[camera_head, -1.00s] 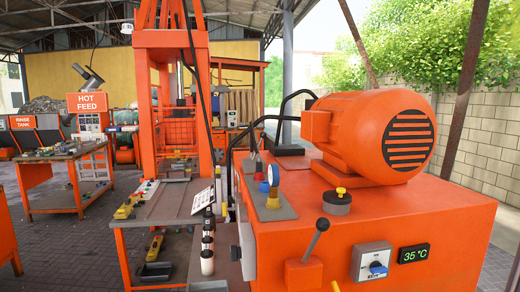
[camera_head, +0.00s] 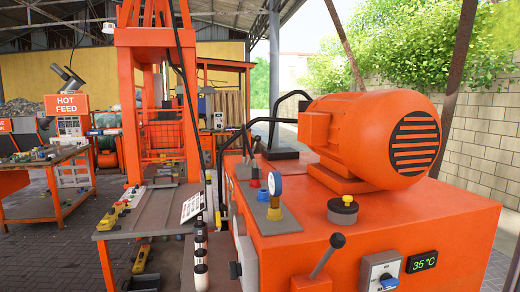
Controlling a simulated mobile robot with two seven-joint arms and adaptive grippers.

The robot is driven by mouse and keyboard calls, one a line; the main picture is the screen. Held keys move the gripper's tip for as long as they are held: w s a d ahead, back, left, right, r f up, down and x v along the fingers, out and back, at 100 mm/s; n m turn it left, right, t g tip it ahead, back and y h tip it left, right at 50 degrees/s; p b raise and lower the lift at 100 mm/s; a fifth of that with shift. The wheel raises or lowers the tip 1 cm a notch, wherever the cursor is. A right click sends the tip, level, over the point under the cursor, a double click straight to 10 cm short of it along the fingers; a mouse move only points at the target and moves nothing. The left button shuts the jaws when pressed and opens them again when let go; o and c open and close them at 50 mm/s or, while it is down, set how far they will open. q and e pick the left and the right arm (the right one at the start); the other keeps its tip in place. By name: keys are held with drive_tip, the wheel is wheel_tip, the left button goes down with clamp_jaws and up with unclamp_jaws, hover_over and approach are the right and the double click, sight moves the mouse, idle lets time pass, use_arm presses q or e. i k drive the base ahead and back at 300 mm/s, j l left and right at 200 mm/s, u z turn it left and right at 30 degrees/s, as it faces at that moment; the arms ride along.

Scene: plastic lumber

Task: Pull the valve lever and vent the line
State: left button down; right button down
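An orange power unit (camera_head: 420,225) fills the right of the head view. A lever with a black ball knob (camera_head: 326,257) rises from an orange block at its front edge and leans to the right. I cannot tell which lever is the valve lever. Neither of my grippers is in view.
A large orange motor (camera_head: 375,138) sits on the unit, with a yellow-topped cap (camera_head: 343,210) in front. A blue switch (camera_head: 389,281) and a 35 °C display (camera_head: 422,262) are on the front face. A press frame (camera_head: 130,110) and cluttered bench stand left. Paved floor (camera_head: 60,255) shows at lower left.

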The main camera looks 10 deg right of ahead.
sight(258, 139)
drive_tip(key=i+j+z, duration=0.1)
drive_tip(key=i+j, duration=0.75)
drive_tip(key=i, duration=0.05)
